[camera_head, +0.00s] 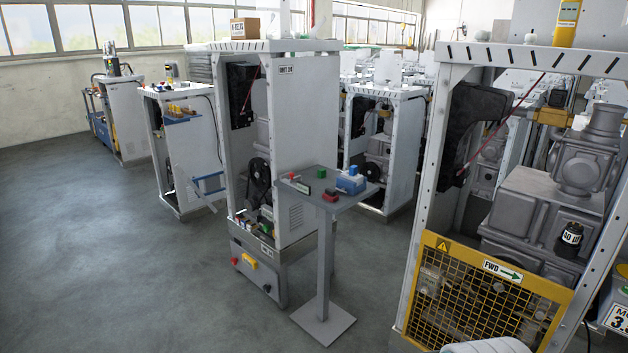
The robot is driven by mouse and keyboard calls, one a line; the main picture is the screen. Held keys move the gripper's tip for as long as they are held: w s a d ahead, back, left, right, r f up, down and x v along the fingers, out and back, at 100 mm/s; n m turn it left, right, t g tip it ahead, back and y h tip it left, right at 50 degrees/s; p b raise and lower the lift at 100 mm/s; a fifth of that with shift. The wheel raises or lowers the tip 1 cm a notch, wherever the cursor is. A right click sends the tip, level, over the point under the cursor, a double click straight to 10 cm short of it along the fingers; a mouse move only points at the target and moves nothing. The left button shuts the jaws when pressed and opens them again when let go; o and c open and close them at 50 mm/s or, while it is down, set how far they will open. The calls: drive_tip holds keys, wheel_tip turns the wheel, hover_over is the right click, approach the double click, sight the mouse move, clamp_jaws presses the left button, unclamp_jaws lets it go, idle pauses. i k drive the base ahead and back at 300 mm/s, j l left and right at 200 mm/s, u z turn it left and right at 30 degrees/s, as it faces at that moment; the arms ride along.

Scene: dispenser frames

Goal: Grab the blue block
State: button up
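A small grey pedestal table (310,198) stands right of centre, beside a tall white cabinet. A blue block (351,184) sits near the right side of its top; its upper part looks lighter. A green block (321,172) stands behind and to the left of the blue one. A red block (330,196) with something dark beside it lies at the front edge. A small red piece (292,176) and a flat green-and-light piece (303,188) are at the left.
The white cabinet (302,130) stands close behind and left of the table. A large open machine frame with a yellow mesh guard (480,300) stands at the right. More cabinets line the back. The grey floor (110,270) at the left is clear.

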sight(352, 170)
drive_tip(key=i+j+z, duration=0.2)
drive_tip(key=i+j, duration=0.15)
drive_tip(key=i, duration=0.4)
drive_tip(key=i+j+z, duration=0.1)
drive_tip(key=i+j, duration=0.25)
drive_tip(key=i, duration=0.25)
drive_tip(key=i+j, duration=0.35)
drive_tip(key=i, duration=0.3)
drive_tip(key=i+j+z, duration=0.15)
drive_tip(key=i+j, duration=0.2)
drive_tip(key=i, duration=0.25)
drive_tip(key=i+j+z, duration=0.1)
drive_tip(key=i+j, duration=0.35)
drive_tip(key=i, duration=0.15)
